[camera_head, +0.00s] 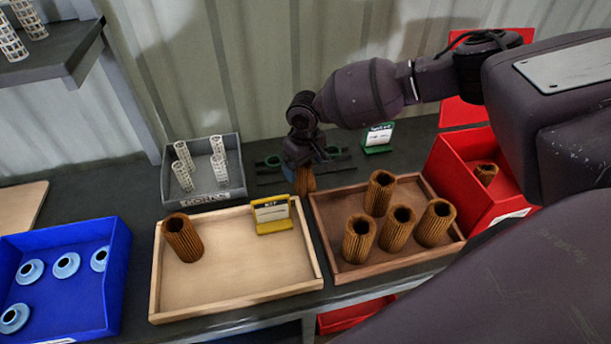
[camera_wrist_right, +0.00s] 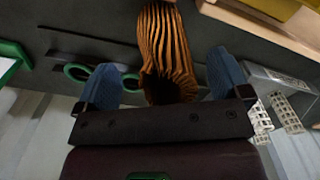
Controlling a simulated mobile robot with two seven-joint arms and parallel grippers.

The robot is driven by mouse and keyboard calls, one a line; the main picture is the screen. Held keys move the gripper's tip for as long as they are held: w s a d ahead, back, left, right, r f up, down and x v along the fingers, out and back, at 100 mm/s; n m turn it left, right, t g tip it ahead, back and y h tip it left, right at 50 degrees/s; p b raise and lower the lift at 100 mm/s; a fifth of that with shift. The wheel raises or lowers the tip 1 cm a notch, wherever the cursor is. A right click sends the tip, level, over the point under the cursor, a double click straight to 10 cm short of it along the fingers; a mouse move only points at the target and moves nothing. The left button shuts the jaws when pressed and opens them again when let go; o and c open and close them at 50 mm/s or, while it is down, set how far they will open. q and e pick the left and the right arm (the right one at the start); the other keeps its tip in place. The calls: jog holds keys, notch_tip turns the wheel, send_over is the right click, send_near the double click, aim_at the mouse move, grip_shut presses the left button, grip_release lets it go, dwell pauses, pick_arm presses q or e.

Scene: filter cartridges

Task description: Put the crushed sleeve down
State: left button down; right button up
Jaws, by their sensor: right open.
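A brown pleated sleeve (camera_head: 305,181) is below my right gripper (camera_head: 304,158), on or just above the dark bench behind the gap between the two wooden trays. In the right wrist view the sleeve (camera_wrist_right: 166,45) lies between the two blue fingers of the right gripper (camera_wrist_right: 162,68), with gaps on both sides. Its pleats look bent and uneven, and its near end is dark. The gripper is open. Whether the sleeve's far end rests on the bench is hard to tell. My left gripper is not in view.
A pale tray (camera_head: 234,306) holds one sleeve and a yellow sign (camera_head: 272,214). A brown tray (camera_head: 390,267) holds several sleeves. A red bin (camera_head: 450,183) with one sleeve stands right, a grey bin (camera_head: 206,196) of white cores left, a blue bin (camera_head: 115,275) front left. A green sign (camera_head: 378,138) stands behind.

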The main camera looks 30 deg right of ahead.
jog(key=shift+c, duration=0.2)
jog(key=c, duration=1)
jog(key=shift+r, duration=0.1)
